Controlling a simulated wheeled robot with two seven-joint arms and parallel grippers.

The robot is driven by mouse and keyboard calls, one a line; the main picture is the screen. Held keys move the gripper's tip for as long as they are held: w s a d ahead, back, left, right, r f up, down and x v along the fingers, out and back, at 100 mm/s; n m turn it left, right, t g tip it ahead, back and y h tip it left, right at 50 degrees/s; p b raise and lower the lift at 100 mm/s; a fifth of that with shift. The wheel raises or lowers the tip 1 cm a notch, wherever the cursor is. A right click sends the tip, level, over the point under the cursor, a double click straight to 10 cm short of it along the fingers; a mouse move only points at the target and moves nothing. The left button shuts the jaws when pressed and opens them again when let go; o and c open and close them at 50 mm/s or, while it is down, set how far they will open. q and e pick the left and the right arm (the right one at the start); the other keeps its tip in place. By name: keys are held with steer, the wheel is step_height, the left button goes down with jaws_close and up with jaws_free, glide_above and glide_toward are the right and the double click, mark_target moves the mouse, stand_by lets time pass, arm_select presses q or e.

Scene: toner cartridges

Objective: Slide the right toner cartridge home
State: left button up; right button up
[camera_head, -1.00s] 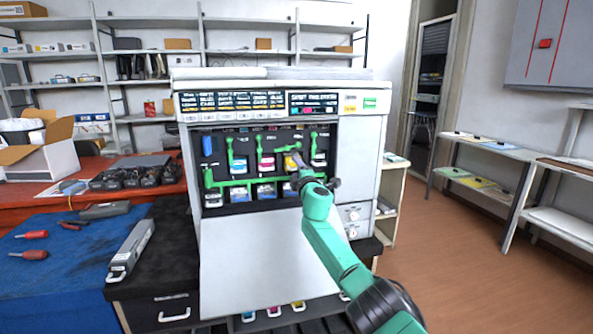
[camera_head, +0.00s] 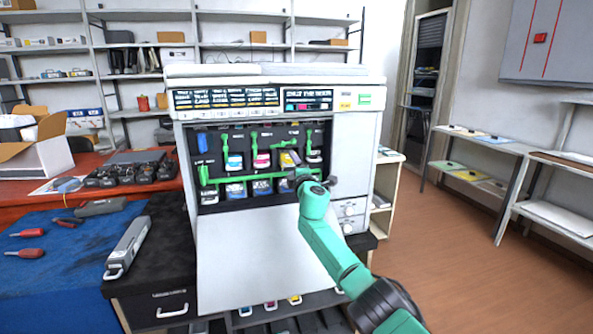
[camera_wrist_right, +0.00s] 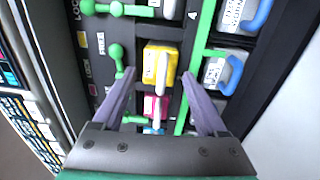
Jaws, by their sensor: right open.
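The open printer (camera_head: 358,170) holds toner cartridges in two rows of bays with green levers. In the upper row are a cyan cartridge (camera_head: 234,162), a magenta cartridge (camera_head: 262,160), a yellow cartridge (camera_head: 286,159) and a white-fronted one (camera_head: 314,158) at the right. My right gripper (camera_head: 297,164) is open in front of the yellow cartridge and partly hides it. In the right wrist view, its fingers (camera_wrist_right: 158,76) stand apart, with the yellow cartridge (camera_wrist_right: 154,57) and its pale handle between and beyond them. Contact cannot be told. My left gripper is not in view.
Green levers (camera_wrist_right: 116,52) stick out close to the fingers. The lowered front panel (camera_head: 255,255) lies below the bays. A long grey cartridge (camera_head: 128,246) lies on the black cabinet at the left. Blue mat (camera_head: 50,285) holds screwdrivers. Floor at the right is clear.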

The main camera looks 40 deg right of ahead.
steer(key=shift+s+a+r+p, duration=0.1)
steer(key=shift+s+a+p, duration=0.15)
steer(key=shift+s+p, duration=0.5)
steer(key=shift+p+v, duration=0.85)
steer(key=shift+v, duration=0.15)
steer(key=shift+p+v, duration=0.6)
steer(key=shift+v, duration=0.65)
